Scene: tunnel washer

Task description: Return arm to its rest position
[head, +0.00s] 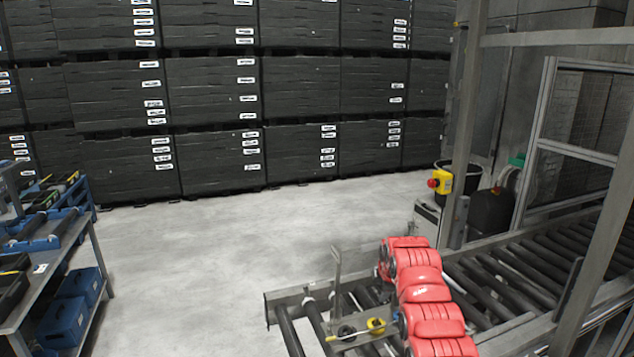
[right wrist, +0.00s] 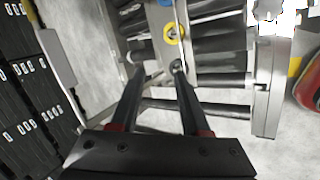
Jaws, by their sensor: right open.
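My right arm (head: 420,285), red and jointed, reaches in from the bottom right in the head view, over the end of the roller conveyor. Its gripper is mostly hidden there behind the arm. In the right wrist view my right gripper (right wrist: 157,70) is open, its two dark fingers apart with nothing clasped between them. Beyond the fingertips is a grey metal plate with a yellow round part (right wrist: 173,32). A grey upright lever (head: 337,265) stands left of my arm in the head view. My left gripper is not in view.
The roller conveyor (head: 515,280) runs to the right behind a metal frame post (head: 463,125). A yellow box with a red button (head: 440,181) is on the post. A workbench (head: 60,262) with blue cases stands left. Stacked dark crates (head: 215,90) line the back. The middle floor is clear.

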